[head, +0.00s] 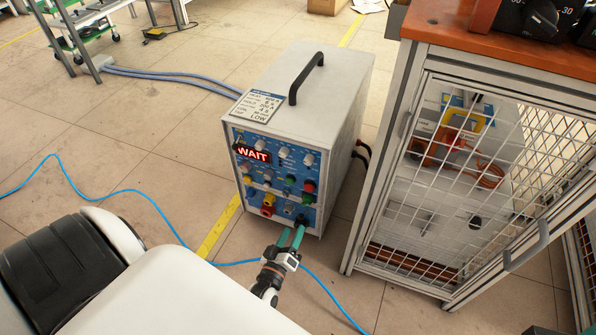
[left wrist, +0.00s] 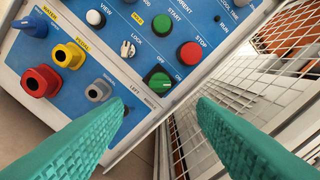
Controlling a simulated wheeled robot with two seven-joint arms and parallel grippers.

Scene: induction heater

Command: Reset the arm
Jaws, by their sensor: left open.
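My left gripper (head: 292,238) has two teal fingers and is in front of the lower right of the induction heater's control panel. The heater (head: 310,95) is a pale grey box with a black top handle and a red "WAIT" display (head: 253,154). In the left wrist view the teal fingers (left wrist: 165,110) are spread apart, with nothing between them. A green on/off knob (left wrist: 158,83) shows just beyond the fingertips, near the panel's edge. I cannot tell whether the fingers touch the panel. My right gripper is in neither view.
A wire-mesh cabinet (head: 410,190) with an orange top stands close to the heater's right. A blue cable (head: 135,192) runs across the tiled floor beneath my left arm. A green-shelved cart (head: 82,25) stands far left. The floor left of the heater is mostly clear.

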